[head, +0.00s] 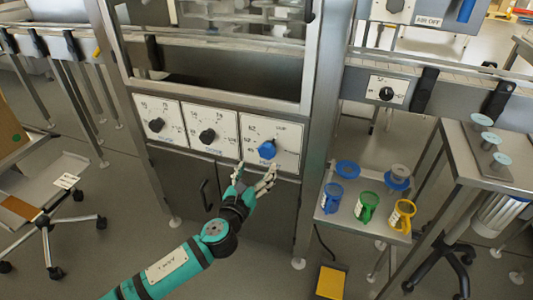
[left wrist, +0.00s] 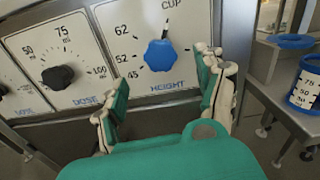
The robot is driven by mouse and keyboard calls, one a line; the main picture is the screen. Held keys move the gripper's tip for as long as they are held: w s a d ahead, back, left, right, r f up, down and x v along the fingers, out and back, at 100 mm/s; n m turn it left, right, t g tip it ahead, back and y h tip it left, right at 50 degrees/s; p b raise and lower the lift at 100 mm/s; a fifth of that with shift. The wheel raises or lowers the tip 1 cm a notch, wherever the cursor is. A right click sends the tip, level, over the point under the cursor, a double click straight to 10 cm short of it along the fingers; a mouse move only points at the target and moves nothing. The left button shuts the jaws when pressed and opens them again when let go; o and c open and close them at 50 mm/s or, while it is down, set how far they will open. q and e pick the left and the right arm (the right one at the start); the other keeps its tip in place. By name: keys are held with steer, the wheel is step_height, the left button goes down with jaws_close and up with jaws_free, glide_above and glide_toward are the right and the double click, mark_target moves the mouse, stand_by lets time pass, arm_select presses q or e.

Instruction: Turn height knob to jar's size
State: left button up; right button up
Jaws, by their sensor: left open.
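The blue height knob (head: 267,149) sits on the right-hand of three white dial panels under the machine's window. In the left wrist view the knob (left wrist: 160,55) is above the word HEIGHT, with 45, 52, 62 and CUP marked around it. A thin dark mark shows above the knob, towards CUP. My left gripper (head: 255,171) is just below and in front of the knob. In the left wrist view my gripper (left wrist: 162,82) has its fingers spread, one to each side below the knob, with nothing between them. My right gripper is out of view.
Two black dose knobs (head: 207,136) (head: 156,125) are left of the height knob. Blue (head: 332,194), green (head: 367,207) and yellow (head: 401,214) jars stand on a side table at right. A metal post (head: 318,130) rises between the panel and the table.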

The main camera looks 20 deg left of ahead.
mark_target(266, 153)
arm_select(q)
steer(key=w+b, duration=0.1)
steer(key=w, duration=0.6)
steer(key=shift+w+d, duration=0.1)
steer(key=shift+w, duration=0.75)
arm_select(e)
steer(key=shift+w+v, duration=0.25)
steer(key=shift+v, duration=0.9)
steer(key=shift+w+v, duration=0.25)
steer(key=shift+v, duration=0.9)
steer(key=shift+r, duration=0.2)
arm_select(q)
steer(key=c, duration=1.2)
